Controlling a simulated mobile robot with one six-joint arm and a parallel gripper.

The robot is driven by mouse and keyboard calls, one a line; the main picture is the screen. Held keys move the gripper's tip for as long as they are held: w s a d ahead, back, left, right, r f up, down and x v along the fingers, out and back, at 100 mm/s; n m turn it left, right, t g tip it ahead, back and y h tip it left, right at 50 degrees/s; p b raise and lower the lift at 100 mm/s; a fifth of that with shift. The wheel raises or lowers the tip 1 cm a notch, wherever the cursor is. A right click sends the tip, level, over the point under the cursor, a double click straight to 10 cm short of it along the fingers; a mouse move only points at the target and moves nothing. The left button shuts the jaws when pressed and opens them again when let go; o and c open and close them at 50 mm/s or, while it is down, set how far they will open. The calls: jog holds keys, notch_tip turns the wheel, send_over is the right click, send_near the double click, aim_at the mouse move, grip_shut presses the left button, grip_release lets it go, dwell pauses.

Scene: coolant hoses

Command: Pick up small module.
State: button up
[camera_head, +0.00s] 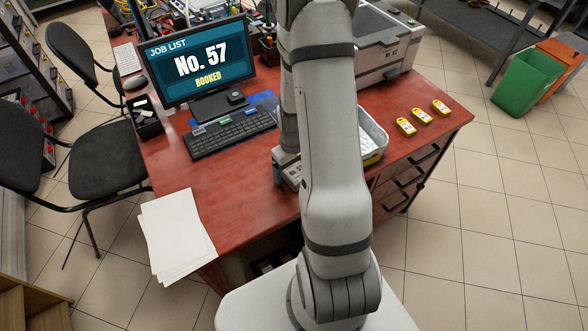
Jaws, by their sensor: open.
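My arm rises through the middle of the head view and blocks much of the red desk (240,190). The lower end of my arm, with my gripper (287,168), shows only in part at the left of the thick arm link, low over the desk. Its fingertips are mostly hidden. No thing is clearly seen between its jaws. I cannot make out for sure which thing is the small module. Three small yellow devices (421,116) lie in a row on the right of the desk. A pale tray (384,136) with light contents is partly hidden behind my arm.
A monitor (201,62) reading "JOB LIST No. 57 BOOKED" and a keyboard (230,134) stand on the left. A printer-like machine (385,45) stands at the back right. White papers (176,235) overlap the left front edge. Bare desk lies front left and right.

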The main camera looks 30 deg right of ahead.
jog(key=c, duration=1.4)
jog(key=shift+o, duration=0.2)
jog(key=shift+r, duration=0.2)
